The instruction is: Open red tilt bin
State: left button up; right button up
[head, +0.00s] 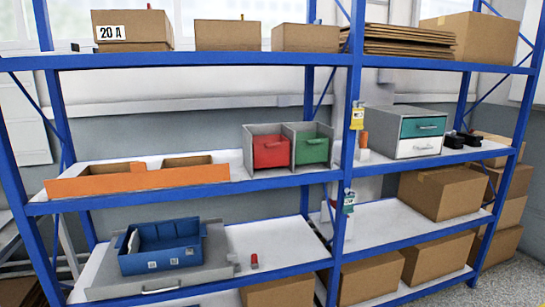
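The red tilt bin (271,151) sits in the left bay of a grey two-bay housing on the middle shelf. A dark handle runs across its front. Its front looks upright and in its bay, and its inside is hidden. A green tilt bin (312,149) with a similar handle fills the right bay. Neither of my grippers shows in the head view.
An orange-fronted tray (140,183) stands left of the housing on the same shelf. A blue rack post (352,120) stands right of it. A unit with teal and white drawers (418,137) is beyond. A blue bin (160,247) stands on a grey tray below.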

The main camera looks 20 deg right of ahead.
aim_at(268, 151)
jog(key=i+l, duration=0.15)
jog(key=l, duration=0.15)
jog(key=i+l, duration=0.15)
jog(key=l, duration=0.15)
jog(key=i+l, duration=0.15)
jog(key=l, duration=0.2)
jog(key=i+l, duration=0.15)
jog(key=l, duration=0.15)
jog(key=u, duration=0.05)
